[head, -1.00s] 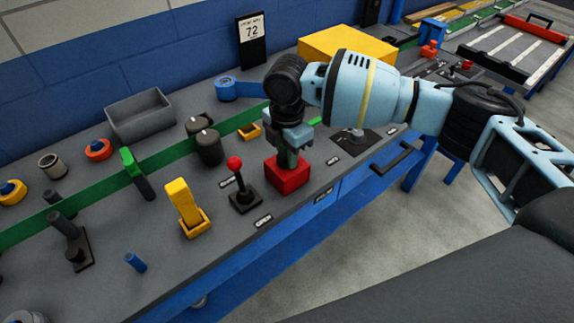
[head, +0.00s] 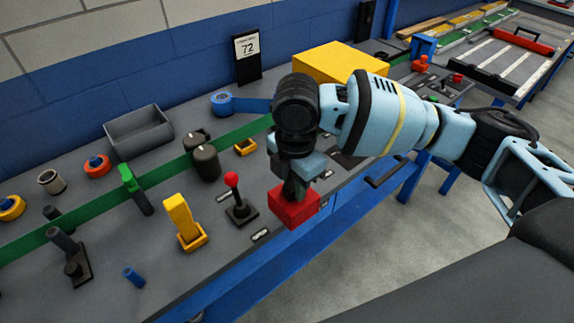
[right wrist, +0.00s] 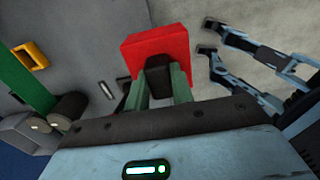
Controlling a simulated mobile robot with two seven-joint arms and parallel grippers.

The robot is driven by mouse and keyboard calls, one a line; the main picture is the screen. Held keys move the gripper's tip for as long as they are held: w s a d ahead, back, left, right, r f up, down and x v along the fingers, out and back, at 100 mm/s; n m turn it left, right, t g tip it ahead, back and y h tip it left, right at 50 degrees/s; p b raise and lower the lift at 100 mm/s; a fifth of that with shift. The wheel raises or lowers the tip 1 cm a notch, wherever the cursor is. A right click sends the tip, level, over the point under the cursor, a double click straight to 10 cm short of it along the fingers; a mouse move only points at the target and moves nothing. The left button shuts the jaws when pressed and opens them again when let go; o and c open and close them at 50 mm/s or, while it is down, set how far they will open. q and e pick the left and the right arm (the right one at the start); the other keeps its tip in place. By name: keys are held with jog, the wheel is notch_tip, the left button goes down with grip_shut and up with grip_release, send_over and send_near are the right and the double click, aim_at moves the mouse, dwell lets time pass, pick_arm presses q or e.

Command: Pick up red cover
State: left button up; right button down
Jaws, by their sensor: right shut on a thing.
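The red cover (head: 292,209) is a red block-shaped piece in the head view, near the front edge of the grey bench panel. My right gripper (head: 296,187) is shut on it from above. The cover appears raised off the panel, and the gripper hides part of its top. In the right wrist view the red cover (right wrist: 150,45) sits at the ends of the fingers, with a dark part of it between them (right wrist: 158,80). My left gripper is not in the head view.
A joystick with a red ball (head: 232,180) and a yellow lever (head: 182,217) stand left of the cover. A yellow box (head: 345,62) is behind my right arm. A grey bin (head: 138,130) stands at the back left. Open floor lies beyond the bench's front edge.

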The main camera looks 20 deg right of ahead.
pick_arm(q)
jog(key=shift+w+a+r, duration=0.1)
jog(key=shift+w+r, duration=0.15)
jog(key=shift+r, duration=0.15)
pick_arm(e)
jog(key=s, duration=0.7)
jog(key=shift+s+a+r, duration=0.15)
jog(key=shift+r, duration=0.2)
